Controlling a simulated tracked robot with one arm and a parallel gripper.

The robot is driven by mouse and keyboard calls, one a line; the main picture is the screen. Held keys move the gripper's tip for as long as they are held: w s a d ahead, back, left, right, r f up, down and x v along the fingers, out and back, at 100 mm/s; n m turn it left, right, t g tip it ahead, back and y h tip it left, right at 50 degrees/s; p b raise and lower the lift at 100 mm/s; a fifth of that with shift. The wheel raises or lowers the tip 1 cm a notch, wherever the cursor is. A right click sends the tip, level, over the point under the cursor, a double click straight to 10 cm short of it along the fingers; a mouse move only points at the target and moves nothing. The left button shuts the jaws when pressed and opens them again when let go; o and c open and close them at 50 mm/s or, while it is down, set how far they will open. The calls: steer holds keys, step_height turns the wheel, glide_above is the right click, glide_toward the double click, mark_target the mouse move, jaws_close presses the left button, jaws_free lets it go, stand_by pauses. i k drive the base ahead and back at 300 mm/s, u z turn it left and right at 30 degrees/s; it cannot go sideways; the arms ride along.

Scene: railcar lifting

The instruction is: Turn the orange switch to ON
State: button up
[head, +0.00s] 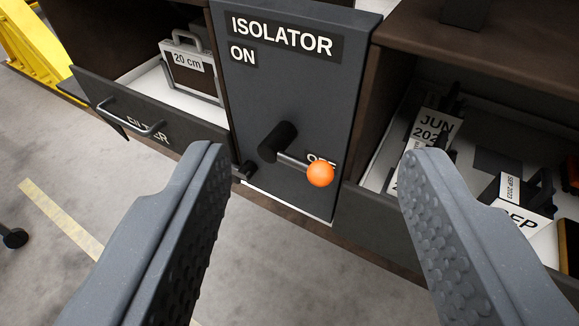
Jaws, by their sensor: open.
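The switch is a black hub with a short metal lever that ends in an orange ball (320,174). It is mounted on a dark isolator panel (240,100) labelled ISOLATOR, with ON at the upper left and OFF at the right, partly hidden by the lever. The lever points right and slightly down, with the ball just below the OFF label. My gripper (312,150) is open and empty, with its two grey textured fingers on either side of the lever in the picture. The ball appears between them, beyond the fingertips, and I see no contact.
An open drawer labelled FILTER (150,132) on the left holds a case (191,72) marked 20 cm. An open drawer (380,225) on the right holds boxes marked JUN and SEP. A yellow frame (30,45) stands at the upper left.

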mark_target(320, 172)
steer(key=z, duration=1.3)
steer(key=k, duration=1.35)
steer(key=u, duration=0.5)
steer(key=i, duration=1)
steer(key=z, duration=0.05)
